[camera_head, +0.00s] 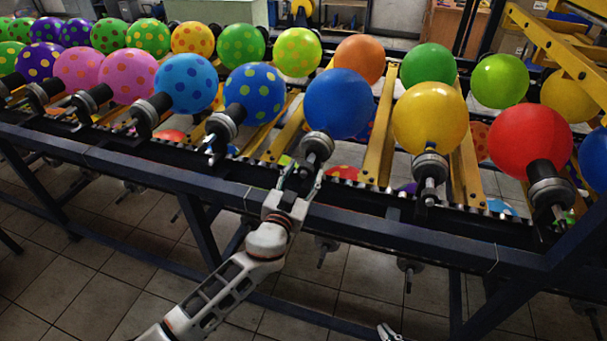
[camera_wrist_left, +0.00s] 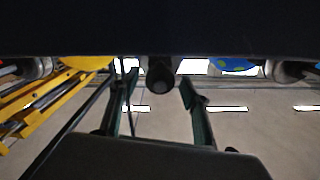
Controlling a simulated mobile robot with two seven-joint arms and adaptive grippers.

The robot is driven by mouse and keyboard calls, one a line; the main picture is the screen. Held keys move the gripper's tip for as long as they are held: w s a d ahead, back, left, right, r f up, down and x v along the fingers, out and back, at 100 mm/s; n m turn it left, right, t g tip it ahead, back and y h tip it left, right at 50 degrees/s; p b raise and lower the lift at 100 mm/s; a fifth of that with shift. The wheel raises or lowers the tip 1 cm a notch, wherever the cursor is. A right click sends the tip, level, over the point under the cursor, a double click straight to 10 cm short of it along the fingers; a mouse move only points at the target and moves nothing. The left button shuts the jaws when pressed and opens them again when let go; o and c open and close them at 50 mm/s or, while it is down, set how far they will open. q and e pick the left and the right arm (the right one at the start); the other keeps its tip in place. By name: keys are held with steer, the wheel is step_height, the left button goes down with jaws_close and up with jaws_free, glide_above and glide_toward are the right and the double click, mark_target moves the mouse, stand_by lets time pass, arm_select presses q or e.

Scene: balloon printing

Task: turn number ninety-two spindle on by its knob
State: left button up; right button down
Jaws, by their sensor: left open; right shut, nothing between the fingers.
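My left gripper (camera_head: 303,180) is open, just below the spindle (camera_head: 317,148) that carries the plain blue balloon (camera_head: 338,104). Its fingertips point up at that spindle. In the left wrist view the two open fingers show on either side of a dark round knob (camera_wrist_left: 160,76), which appears between them. I cannot tell whether they touch it. No number can be read on the spindles, so I cannot tell which is ninety-two. My right gripper (camera_head: 390,333) is shut and empty at the bottom edge of the head view, low and away from the rack.
Neighbouring spindles carry a yellow balloon (camera_head: 430,118) to the right and a green-dotted blue balloon (camera_head: 254,93) to the left. A dark frame rail (camera_head: 400,229) runs across in front. Yellow bars (camera_head: 381,128) stand between the balloons. The tiled floor in front is clear.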

arm_select(q)
steer(key=c, duration=1.1)
steer(key=shift+m, duration=0.4)
steer(key=m+b, duration=0.1)
steer(key=m, duration=0.7)
steer(key=shift+m, duration=0.3)
steer(key=m, duration=0.4)
steer(key=shift+m+p, duration=0.45)
steer(key=shift+m, duration=1.65)
